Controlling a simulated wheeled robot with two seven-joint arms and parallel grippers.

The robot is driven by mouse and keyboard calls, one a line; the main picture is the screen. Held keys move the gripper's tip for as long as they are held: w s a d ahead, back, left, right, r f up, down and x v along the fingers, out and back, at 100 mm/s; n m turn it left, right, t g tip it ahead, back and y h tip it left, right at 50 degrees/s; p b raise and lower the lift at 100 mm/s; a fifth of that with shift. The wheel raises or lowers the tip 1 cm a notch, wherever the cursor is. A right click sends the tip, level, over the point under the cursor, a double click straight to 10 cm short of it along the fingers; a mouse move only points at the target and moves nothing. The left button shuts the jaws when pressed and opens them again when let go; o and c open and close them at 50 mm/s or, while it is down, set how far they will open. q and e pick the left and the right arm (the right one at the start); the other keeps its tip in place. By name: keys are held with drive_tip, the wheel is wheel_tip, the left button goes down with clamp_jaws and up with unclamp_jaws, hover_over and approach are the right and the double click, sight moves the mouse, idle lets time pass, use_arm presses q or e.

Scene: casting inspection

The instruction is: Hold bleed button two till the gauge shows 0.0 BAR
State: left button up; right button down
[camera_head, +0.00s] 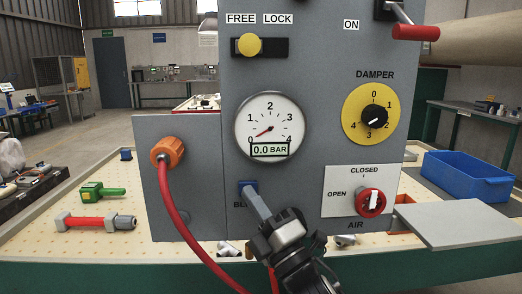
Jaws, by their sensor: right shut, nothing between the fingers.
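The round gauge (270,122) is on the grey panel, and its display (270,149) reads 0.0 BAR. Its red needle points to the lower left, near 0. The blue bleed button (247,185) is below the gauge. My right gripper (252,194) is shut, with nothing held, and its tips are at the button. I cannot tell whether they touch or press it. The gripper hides most of the button's label; only "BL" shows, so its number cannot be read. My left gripper is not in view.
An orange connector (168,152) with a red hose (178,215) is left of the gripper. The red air knob (371,202) and yellow damper dial (371,115) are to the right.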

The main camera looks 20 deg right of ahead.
drive_tip(key=shift+s, duration=0.15)
drive_tip(key=shift+s+a, duration=0.25)
drive_tip(key=shift+s, duration=0.35)
drive_tip(key=s, duration=0.2)
drive_tip(key=s+a, duration=0.1)
drive_tip(key=s, duration=0.1)
drive_tip(key=shift+s+a+p, duration=0.15)
drive_tip(key=shift+s+p, duration=0.15)
drive_tip(key=shift+s, duration=0.1)
drive_tip(key=s+d+f+m+g+h, duration=0.1)
drive_tip(key=s+f+m+g+h, duration=0.15)
drive_tip(key=f+m, duration=0.5)
drive_tip(key=s+f+m+g+h, duration=0.1)
drive_tip(key=f+m+g+h, duration=0.2)
drive_tip(key=f, duration=0.7)
drive_tip(key=s+a+f+m+g+y, duration=0.1)
drive_tip(key=s+f+m+g, duration=0.6)
drive_tip(key=f, duration=0.8)
drive_tip(key=s+m, duration=0.3)
drive_tip(key=s, duration=0.1)
drive_tip(key=shift+s+f, duration=0.35)
drive_tip(key=shift+f, duration=0.05)
